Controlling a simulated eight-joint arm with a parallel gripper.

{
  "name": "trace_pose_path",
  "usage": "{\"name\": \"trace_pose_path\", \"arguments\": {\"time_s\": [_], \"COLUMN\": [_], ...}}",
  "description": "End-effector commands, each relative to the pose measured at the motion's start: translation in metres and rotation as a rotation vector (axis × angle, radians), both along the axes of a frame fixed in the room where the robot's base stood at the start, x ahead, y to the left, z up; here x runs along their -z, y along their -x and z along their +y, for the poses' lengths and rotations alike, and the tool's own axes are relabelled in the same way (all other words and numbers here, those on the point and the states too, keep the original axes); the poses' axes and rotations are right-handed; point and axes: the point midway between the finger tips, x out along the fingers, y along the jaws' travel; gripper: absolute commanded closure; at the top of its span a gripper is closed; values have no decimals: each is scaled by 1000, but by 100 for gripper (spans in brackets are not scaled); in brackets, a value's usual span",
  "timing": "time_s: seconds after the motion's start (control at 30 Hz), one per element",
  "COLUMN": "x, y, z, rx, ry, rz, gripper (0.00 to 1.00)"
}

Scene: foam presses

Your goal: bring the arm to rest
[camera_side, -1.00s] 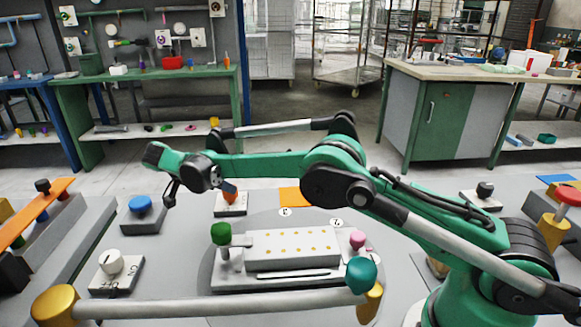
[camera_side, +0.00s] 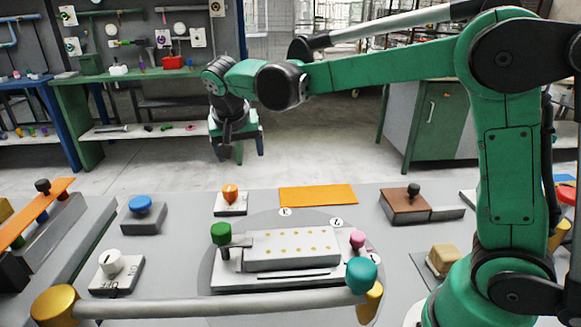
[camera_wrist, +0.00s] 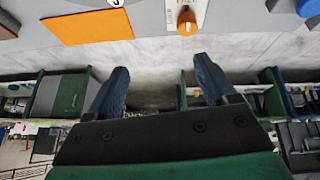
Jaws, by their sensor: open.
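My gripper (camera_side: 240,152) hangs in the air beyond the far edge of the grey bench (camera_side: 375,202) in the side view, pointing down, above the floor. In the wrist view my gripper (camera_wrist: 160,85) shows two dark blue fingers spread apart with nothing between them. My green arm is raised, its upper part standing at the right and its forearm reaching left. The gripper is apart from everything on the bench.
On the bench are an orange sheet (camera_side: 318,195), an orange knob (camera_side: 230,191), a blue button (camera_side: 140,203), a white dial (camera_side: 110,262), a dotted grey block (camera_side: 292,249), a green knob (camera_side: 221,233) and a long grey bar (camera_side: 210,307). The floor beyond is clear.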

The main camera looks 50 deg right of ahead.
Motion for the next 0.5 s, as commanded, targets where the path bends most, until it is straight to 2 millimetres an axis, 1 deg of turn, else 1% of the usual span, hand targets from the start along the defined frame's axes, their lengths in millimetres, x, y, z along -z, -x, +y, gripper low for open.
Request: {"name": "trace_pose_path", "arguments": {"time_s": [0.03,0.2,0.27,0.3,0.4,0.5], "x": [-5,-11,-9,-7,2,12], "y": [16,64,82,93,118,136], "z": [-2,-1,1,2,5,7], "rx": [-59,-284,-361,-409,-522,-610], "ry": [-16,-55,-63,-65,-64,-55], "rz": [2,-17,-31,-43,-78,-111], "gripper": [22,22,22,22,22,22]}}
